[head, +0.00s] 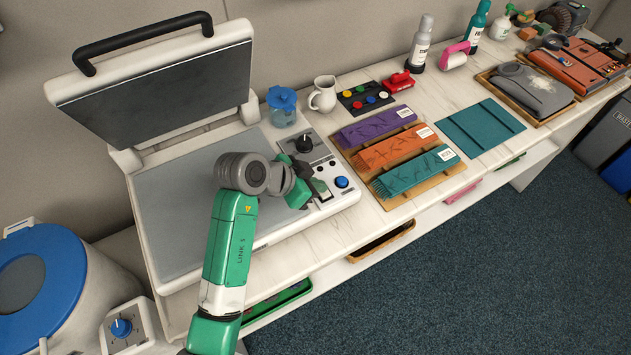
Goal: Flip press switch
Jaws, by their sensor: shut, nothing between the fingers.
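The press (168,190) stands at the left end of the white bench, its lid (160,90) raised, with a black handle along the top edge. Its control panel (345,193) is on the right side of the base, with a black knob (304,144) at the back and a blue button (341,182) at the front. My gripper (320,188) is shut and empty, low over the panel, just left of the blue button. The switch itself I cannot make out; my gripper and wrist cover that part of the panel.
A blue-lidded jar (283,112) and white jug (323,97) stand behind the panel. Purple, orange and teal folded cloths (414,172) lie on a wooden board to the right. The raised lid stands behind my arm.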

